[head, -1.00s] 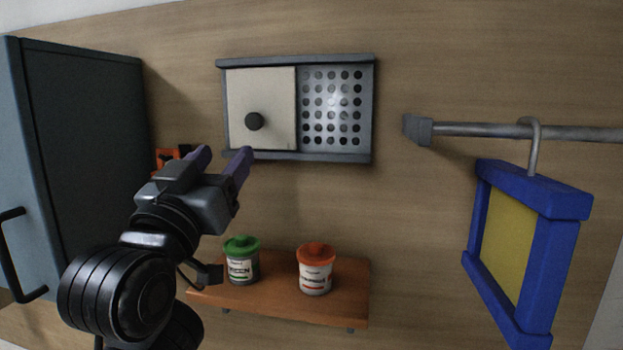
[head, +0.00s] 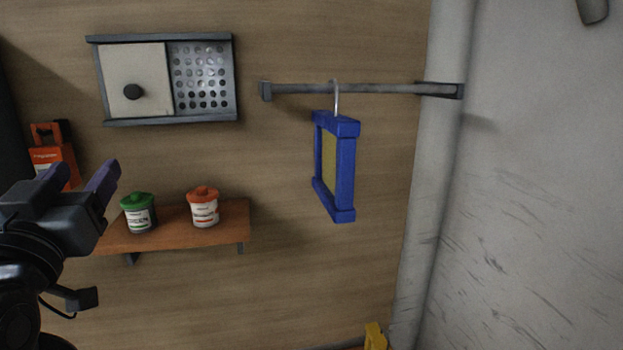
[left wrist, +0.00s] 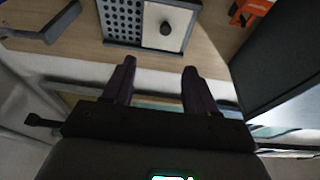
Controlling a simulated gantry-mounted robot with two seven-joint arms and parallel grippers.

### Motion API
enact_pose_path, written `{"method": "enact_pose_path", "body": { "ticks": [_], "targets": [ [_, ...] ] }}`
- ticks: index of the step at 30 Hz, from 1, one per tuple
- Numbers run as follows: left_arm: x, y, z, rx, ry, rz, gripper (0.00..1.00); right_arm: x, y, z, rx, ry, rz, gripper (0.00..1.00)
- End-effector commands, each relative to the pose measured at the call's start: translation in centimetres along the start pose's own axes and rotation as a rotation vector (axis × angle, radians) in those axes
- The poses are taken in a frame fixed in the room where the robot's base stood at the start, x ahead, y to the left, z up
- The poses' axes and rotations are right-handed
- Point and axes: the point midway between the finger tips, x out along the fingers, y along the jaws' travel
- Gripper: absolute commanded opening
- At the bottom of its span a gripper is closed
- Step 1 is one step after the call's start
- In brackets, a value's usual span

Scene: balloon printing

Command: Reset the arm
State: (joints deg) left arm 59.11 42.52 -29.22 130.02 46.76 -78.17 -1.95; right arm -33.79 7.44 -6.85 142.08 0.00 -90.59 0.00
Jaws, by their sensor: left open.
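My left gripper (head: 82,178) is at the left of the head view, in front of the wooden wall and left of the small shelf. Its two purple fingers are apart with nothing between them. The fingers also show in the left wrist view (left wrist: 158,82), spread and empty. My right gripper is in neither view.
A wall panel with a sliding cover (head: 150,80) hangs at upper left. A wooden shelf (head: 172,238) holds a green-lidded pot (head: 138,213) and an orange-lidded pot (head: 203,208). A blue frame (head: 343,172) hangs from a rail (head: 390,89). An orange item (head: 52,155) is behind my gripper.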

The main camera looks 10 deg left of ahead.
Motion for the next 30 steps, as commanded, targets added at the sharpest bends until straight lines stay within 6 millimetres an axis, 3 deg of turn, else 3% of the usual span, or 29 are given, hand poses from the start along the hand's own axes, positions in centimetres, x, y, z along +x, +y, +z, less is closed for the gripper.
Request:
{"method": "enact_pose_path", "body": {
  "ticks": [8, 14, 17, 21, 26, 30],
  "targets": [
    [0.6, 2.3, 8.5, 0.001, -0.193, 0.045, 0.57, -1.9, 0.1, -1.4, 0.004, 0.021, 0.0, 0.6],
    [-1.5, 4.4, 17.8, -0.004, -0.411, 0.096, 0.57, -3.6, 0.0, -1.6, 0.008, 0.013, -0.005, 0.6],
    [-4.1, 5.4, 23.3, 0.0, -0.55, 0.127, 0.57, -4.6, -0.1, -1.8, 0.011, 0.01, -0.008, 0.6],
    [-9.1, 6.3, 30.1, 0.01, -0.747, 0.17, 0.57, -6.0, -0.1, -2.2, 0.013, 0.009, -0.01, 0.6],
    [-16.5, 6.6, 36.2, 0.025, -0.973, 0.216, 0.57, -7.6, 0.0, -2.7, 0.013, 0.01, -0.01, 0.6],
    [-23.9, 6.1, 39.9, 0.042, -1.169, 0.252, 0.57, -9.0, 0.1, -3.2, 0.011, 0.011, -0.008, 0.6]
  ]
}}
